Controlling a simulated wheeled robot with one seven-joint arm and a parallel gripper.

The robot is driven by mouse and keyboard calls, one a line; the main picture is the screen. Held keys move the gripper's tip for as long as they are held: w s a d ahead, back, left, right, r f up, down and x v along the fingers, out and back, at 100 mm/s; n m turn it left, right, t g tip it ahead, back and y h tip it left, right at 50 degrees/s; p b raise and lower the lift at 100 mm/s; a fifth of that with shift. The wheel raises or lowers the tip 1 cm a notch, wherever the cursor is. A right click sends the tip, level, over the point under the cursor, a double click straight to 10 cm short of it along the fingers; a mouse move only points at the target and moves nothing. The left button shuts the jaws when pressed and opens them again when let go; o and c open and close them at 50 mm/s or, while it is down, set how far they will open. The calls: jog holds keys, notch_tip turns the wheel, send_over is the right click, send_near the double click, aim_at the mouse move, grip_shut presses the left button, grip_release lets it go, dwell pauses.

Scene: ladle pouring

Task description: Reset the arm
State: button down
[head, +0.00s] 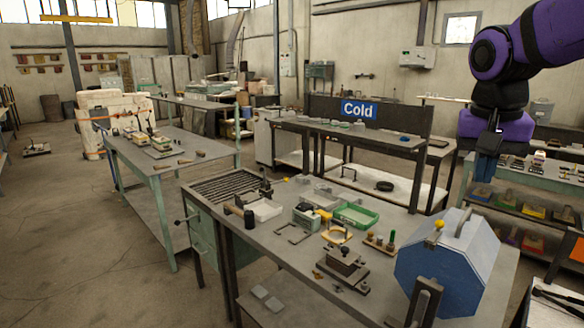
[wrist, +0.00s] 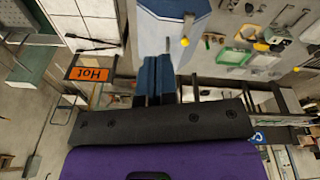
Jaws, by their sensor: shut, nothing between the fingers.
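My purple arm comes in from the upper right of the head view. My gripper (head: 486,168) hangs in the air at its end, with blue fingers, above and behind the blue eight-sided container. In the wrist view my gripper (wrist: 155,60) shows two blue fingers lying together, shut and with nothing held. No ladle can be made out in either view.
A blue eight-sided container (head: 446,262) with a yellow knob stands at the workbench's right end. The workbench (head: 262,235) carries a green tray (head: 355,216), clamps and small parts. A "Cold" sign (head: 359,110) stands behind; a "Hot" sign (wrist: 88,74) shows in the wrist view.

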jog(key=s+f+n+t, duration=0.1)
jog(key=s+n+t, duration=0.1)
jog(key=s, duration=0.5)
jog(key=s+f+n+t+y, duration=0.1)
jog(key=s+n+t, duration=0.1)
jog(key=s, duration=0.5)
jog(key=shift+s+a+f+n, duration=0.35)
jog(key=shift+a+f+n, duration=0.05)
jog(key=shift+n, duration=0.4)
